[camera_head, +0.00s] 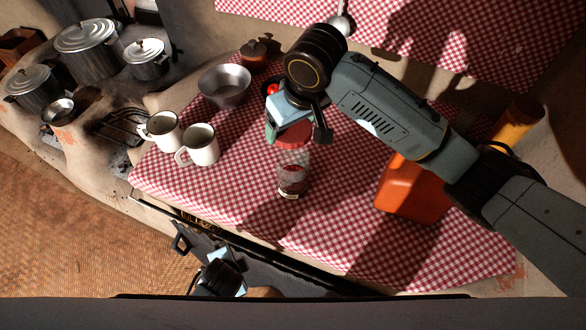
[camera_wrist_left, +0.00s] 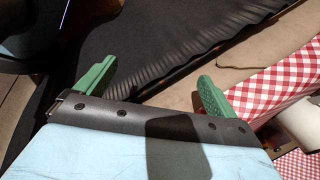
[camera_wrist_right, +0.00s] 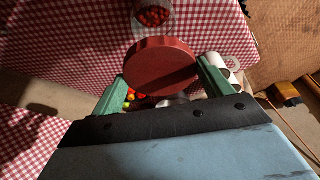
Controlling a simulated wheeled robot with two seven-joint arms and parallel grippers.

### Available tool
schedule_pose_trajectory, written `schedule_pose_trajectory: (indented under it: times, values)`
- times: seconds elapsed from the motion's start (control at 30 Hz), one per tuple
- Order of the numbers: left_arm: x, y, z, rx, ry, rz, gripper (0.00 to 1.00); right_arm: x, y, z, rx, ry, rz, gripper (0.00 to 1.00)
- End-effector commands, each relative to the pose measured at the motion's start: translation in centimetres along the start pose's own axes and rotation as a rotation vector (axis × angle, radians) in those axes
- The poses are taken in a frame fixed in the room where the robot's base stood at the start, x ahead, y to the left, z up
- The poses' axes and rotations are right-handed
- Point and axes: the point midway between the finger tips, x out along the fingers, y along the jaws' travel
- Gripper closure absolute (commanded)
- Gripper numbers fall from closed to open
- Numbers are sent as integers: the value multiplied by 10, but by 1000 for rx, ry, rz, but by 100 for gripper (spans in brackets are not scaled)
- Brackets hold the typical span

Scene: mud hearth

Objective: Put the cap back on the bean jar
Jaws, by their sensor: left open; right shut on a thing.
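The bean jar (camera_head: 292,182) is a clear jar with dark red beans low inside, standing on the checked cloth near the middle of the head view. In the right wrist view the jar (camera_wrist_right: 153,16) shows at the top edge, beyond the cap. The round red cap (camera_wrist_right: 160,65) is between the green fingers of my right gripper (camera_wrist_right: 166,82), which is shut on it. In the head view the cap (camera_head: 294,136) overlaps the jar's top; the right wrist view shows them apart. My left gripper (camera_wrist_left: 155,85) is open and empty, low by the table's front edge.
Two white mugs (camera_head: 199,146) and a metal bowl (camera_head: 225,86) stand left of the jar. An orange container (camera_head: 411,190) stands to its right, partly behind my right arm. Metal pots (camera_head: 86,50) sit on the hearth. The cloth in front of the jar is clear.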

Motion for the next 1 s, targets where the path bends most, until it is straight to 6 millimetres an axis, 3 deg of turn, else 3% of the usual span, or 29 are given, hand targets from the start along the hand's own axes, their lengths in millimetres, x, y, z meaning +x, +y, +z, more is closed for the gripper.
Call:
schedule_pose_trajectory:
  times: [0.03, 0.13, 0.37, 0.7, 0.83, 1.0]
  values:
    - [-21, -13, -9, 27, 6, -22, 5, -2, -2, -1, -17, -3, -12, 43]
    - [-56, -35, -29, 147, 9, -81, 5, 0, -2, -1, -61, -4, -25, 43]
    - [-81, -54, -82, 711, -31, -282, 5, 5, 0, 0, -108, 0, -35, 43]
    - [-139, -70, -164, 1601, -270, -689, 5, 10, 2, 6, -167, 1, -53, 43]
    - [-154, -70, -180, 1777, -362, -787, 5, 12, 3, 7, -180, 1, -57, 43]
    - [-160, -69, -187, 1860, -412, -832, 5, 14, 4, 8, -185, 2, -57, 43]
